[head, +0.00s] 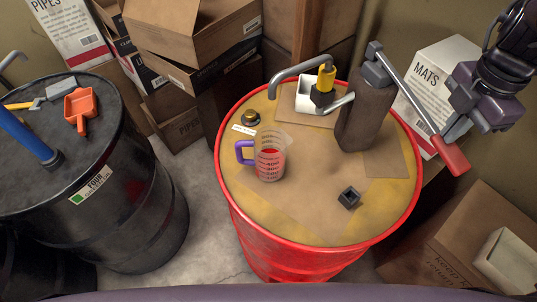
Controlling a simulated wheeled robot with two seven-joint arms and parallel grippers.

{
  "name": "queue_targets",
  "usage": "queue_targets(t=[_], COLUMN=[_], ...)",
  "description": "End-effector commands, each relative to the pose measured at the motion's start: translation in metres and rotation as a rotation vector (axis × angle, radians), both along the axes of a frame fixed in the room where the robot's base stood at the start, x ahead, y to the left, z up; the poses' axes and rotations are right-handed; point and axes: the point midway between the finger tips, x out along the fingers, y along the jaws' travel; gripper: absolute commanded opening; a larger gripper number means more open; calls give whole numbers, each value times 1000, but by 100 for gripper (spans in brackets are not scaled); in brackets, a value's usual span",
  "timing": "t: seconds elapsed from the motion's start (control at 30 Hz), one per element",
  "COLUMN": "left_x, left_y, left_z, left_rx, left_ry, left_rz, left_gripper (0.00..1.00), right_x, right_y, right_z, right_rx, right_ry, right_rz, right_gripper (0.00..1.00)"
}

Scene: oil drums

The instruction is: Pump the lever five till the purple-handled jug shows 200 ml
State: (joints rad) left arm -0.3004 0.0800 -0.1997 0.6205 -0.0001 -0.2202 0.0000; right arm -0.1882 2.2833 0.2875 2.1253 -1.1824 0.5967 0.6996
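A clear jug (271,160) with a purple handle (244,152) stands upright on the red drum's top (310,215). It has red graduation marks and red liquid inside; the exact level is too small to read. A dark hand pump (365,115) stands on this drum, with a curved metal spout (297,70) to its left. Its lever (408,93) slants down to the right and ends in a red grip (451,156). My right gripper (455,127) is at the lever's lower end, just above the red grip. I cannot tell whether it touches or holds it. My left gripper is out of view.
A black drum (150,215) stands at the left with an orange scoop (81,108) and a blue pipe (28,138) on top. Cardboard boxes (190,40) are stacked behind. A white MATS box (440,65) is behind the lever. A small black cap (349,197) lies on the red drum.

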Motion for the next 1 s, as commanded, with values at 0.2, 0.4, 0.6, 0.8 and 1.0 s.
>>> queue_targets(t=[0.2, 0.4, 0.6, 0.8, 1.0], left_x=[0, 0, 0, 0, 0], left_y=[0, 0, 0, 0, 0], left_z=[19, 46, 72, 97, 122], left_rx=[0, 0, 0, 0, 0], left_ry=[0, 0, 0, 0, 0], left_rz=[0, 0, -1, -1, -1], left_gripper=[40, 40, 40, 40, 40], right_x=[-2, -1, -2, -2, -2], right_y=[-1, -1, -1, -1, -1], right_z=[22, 56, 88, 120, 151], right_rx=[-2, -2, 0, -2, -1], right_ry=[6, 4, 3, 4, 3], right_rz=[-1, -1, -1, -2, -2], right_gripper=[0, 0, 0, 0, 0])
